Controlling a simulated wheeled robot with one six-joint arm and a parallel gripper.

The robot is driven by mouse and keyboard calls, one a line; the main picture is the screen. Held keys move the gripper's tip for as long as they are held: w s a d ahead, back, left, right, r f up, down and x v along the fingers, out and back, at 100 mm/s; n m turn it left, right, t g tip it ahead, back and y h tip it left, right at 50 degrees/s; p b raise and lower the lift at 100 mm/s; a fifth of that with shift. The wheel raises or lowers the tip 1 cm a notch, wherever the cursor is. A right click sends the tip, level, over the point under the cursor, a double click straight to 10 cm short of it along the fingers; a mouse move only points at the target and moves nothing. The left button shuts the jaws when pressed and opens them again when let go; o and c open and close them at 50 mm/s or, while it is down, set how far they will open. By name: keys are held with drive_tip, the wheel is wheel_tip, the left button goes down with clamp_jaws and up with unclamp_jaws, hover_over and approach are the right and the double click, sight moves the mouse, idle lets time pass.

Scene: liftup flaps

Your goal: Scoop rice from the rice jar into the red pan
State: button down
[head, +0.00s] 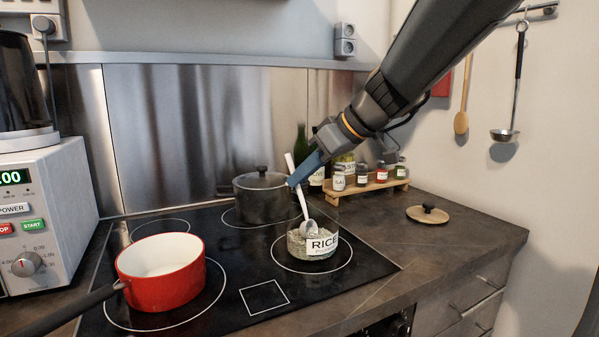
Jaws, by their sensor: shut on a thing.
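The rice jar (312,244) is a short round glass jar with a "RICE" label, standing on the right front ring of the black hob. My gripper (297,180) is above it, its blue fingers shut on the upper handle of a white spoon (302,200). The spoon slants down and its bowl is at the jar's mouth. Whether the bowl holds rice is too small to tell. The red pan (166,287) stands upright on the left front ring, with a white inside and a dark handle pointing to the lower left. Its visible inside shows only white.
A dark lidded pot (262,200) stands behind the jar. A spice rack (367,189) with small jars is at the back right, and a wooden lid (428,214) lies on the counter. A microwave (40,215) stands at left. The hob between pan and jar is clear.

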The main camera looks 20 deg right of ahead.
drive_tip(key=shift+w+a+f+g+h+p, duration=0.3)
drive_tip(key=shift+f+g+h+p, duration=0.2)
drive_tip(key=shift+p, duration=1.95)
drive_tip(key=shift+w+a+f+g+h+p, duration=0.25)
drive_tip(key=shift+f+g+h+p, duration=0.25)
drive_tip(key=shift+p, duration=1.9)
drive_tip(key=p, duration=0.2)
drive_tip(key=shift+w+a+f+g+p, duration=0.15)
drive_tip(key=shift+g+p, duration=0.15)
drive_tip(key=shift+g, duration=0.1)
drive_tip(key=shift+a+f+h+p, duration=0.1)
drive_tip(key=shift+h+p, duration=0.3)
drive_tip(key=shift+p, duration=0.4)
